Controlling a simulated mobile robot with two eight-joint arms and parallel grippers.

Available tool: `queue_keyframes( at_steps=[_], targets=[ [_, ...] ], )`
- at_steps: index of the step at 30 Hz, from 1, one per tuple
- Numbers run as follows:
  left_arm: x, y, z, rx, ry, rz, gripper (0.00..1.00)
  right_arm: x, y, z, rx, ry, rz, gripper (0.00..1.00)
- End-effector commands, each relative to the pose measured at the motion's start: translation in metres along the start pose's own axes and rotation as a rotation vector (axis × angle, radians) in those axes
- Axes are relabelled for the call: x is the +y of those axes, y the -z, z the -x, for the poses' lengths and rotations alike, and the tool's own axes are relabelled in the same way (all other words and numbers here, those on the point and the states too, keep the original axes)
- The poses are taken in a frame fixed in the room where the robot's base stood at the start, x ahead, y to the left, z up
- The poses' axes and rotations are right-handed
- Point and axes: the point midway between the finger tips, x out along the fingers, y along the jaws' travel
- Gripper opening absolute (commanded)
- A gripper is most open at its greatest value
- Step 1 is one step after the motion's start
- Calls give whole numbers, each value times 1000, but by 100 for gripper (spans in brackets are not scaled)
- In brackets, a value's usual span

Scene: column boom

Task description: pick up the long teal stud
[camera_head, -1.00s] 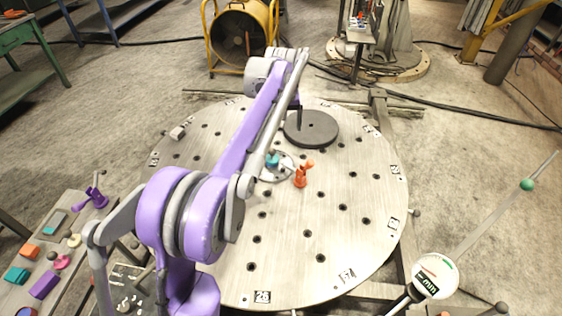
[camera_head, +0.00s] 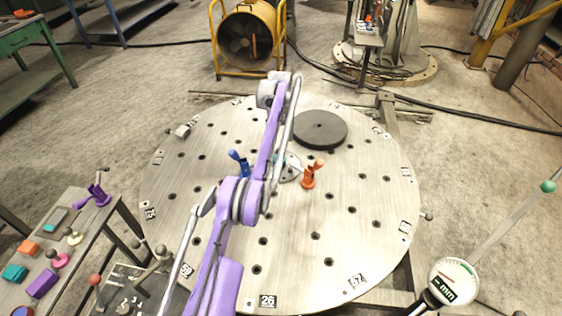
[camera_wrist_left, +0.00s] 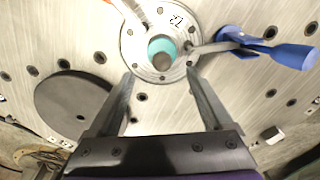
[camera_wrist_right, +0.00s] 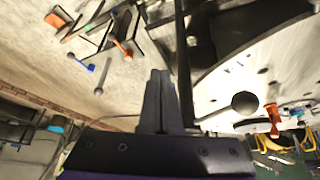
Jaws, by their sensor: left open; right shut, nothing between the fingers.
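The teal stud (camera_wrist_left: 162,50) stands in the middle of a small round metal flange (camera_wrist_left: 136,38) at the centre of the big round plate. In the left wrist view it looks like a short teal ring around a dark middle, seen nearly end-on. My left gripper (camera_wrist_left: 160,74) is open, one finger on each side of the flange's lower part, and nothing is between the fingers. In the head view my left arm hides most of the stud and the gripper's fingers. My right gripper (camera_wrist_right: 158,74) is shut and empty, away from the stud.
A blue clamp (camera_head: 240,164) and an orange clamp (camera_head: 309,175) flank the flange. A dark disc (camera_head: 320,130) lies behind on the round plate (camera_head: 345,235). A side bench (camera_head: 62,262) with small parts is at left, a dial gauge (camera_head: 453,281) at lower right.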

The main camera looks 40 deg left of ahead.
Motion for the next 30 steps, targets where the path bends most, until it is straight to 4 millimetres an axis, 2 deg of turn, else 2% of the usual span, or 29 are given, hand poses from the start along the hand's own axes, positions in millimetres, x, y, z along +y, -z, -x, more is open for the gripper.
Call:
queue_keyframes(
  at_steps=[1, 3, 10, 16, 20, 27, 30],
  targets=[
    [0, -1, -14, -1, 1, -1, 84, 0, -6, -7, -4, 0, 0, 0],
    [0, -1, -26, -1, 1, -1, 84, 0, -11, -13, -8, 0, 0, 0],
    [-1, -1, -50, 0, 0, -1, 84, 0, -20, -24, -13, 0, 0, 0],
    [-3, -2, -79, 1, 0, -2, 84, 0, -28, -36, -18, 0, 0, 0],
    [-2, -2, -89, 1, -1, -2, 84, 0, -29, -37, -19, 0, 0, 0],
    [-2, -2, -89, 1, -1, -2, 84, 0, -28, -36, -19, 0, 0, 0],
    [-2, -2, -89, 1, -1, -2, 66, 0, -28, -36, -19, 0, 0, 0]
  ],
)
